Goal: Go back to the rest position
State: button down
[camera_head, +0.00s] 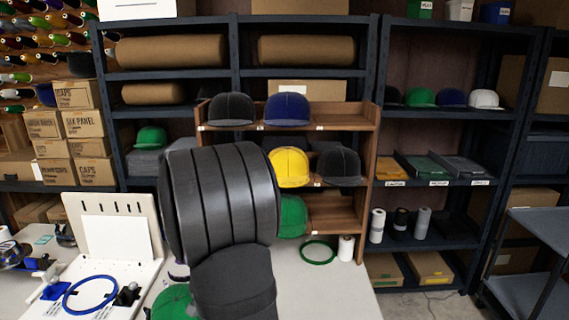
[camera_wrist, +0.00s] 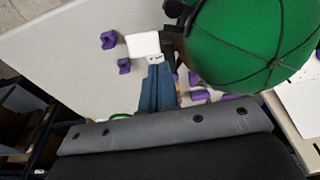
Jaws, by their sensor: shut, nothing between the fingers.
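My gripper (camera_wrist: 158,66) shows in the wrist view as two blue-grey fingers closed together with nothing between them. It is over the light table (camera_wrist: 60,45). A green cap (camera_wrist: 255,35) fills the upper right, close beside the fingers; I cannot tell whether they touch. A small white piece (camera_wrist: 143,44) lies just beyond the fingertips. In the head view my dark arm stands in the middle and hides the gripper. A green cap (camera_head: 172,303) shows at the bottom, partly hidden by my arm.
Several purple pieces (camera_wrist: 109,40) lie on the table around the fingers. In the head view, a wooden cap rack (camera_head: 367,150) stands behind my arm. A white machine (camera_head: 150,215) with a blue hoop (camera_head: 90,294) is at left. A green ring (camera_head: 318,261) and a white spool (camera_head: 346,248) are at right.

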jog(key=f, duration=0.1)
jog(key=w+f, duration=0.1)
jog(key=f, duration=0.3)
jog(key=shift+w+f, duration=0.15)
jog(key=shift+w, duration=0.1)
jog(key=s+f, duration=0.1)
jog(key=s, duration=0.4)
notch_tip(320, 180, up, 10)
jog(key=w, duration=0.1)
jog(key=shift+w+d+m, duration=0.15)
jog(key=shift+w+m, duration=0.1)
jog(key=shift+m, duration=0.15)
jog(key=shift+f, duration=0.1)
dwell(0.7)
